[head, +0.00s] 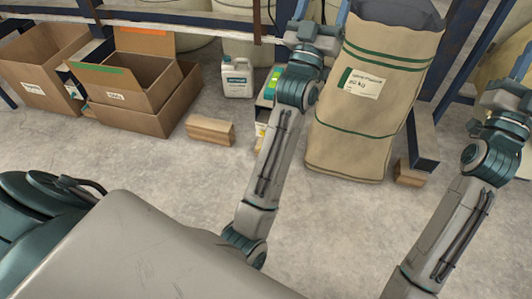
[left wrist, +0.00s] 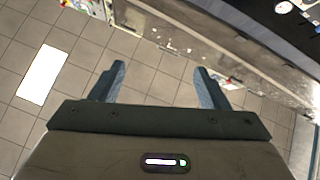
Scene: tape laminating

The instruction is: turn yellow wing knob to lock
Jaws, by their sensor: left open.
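No yellow wing knob can be made out in either view. My left gripper (left wrist: 159,68) shows in the left wrist view with its two blue-grey fingers wide apart and nothing between them. In the head view my left arm reaches up past the middle, and its fingers cannot be made out. My right arm stands at the right of the head view, and its fingers do not show.
A large tan sack (head: 365,100) stands behind my arms. Open cardboard boxes (head: 130,85), a white jug (head: 237,78) and a wooden block (head: 210,130) are at the back left. Bare concrete floor (head: 150,165) lies in front. A bright white panel (left wrist: 42,75) sits among tiles.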

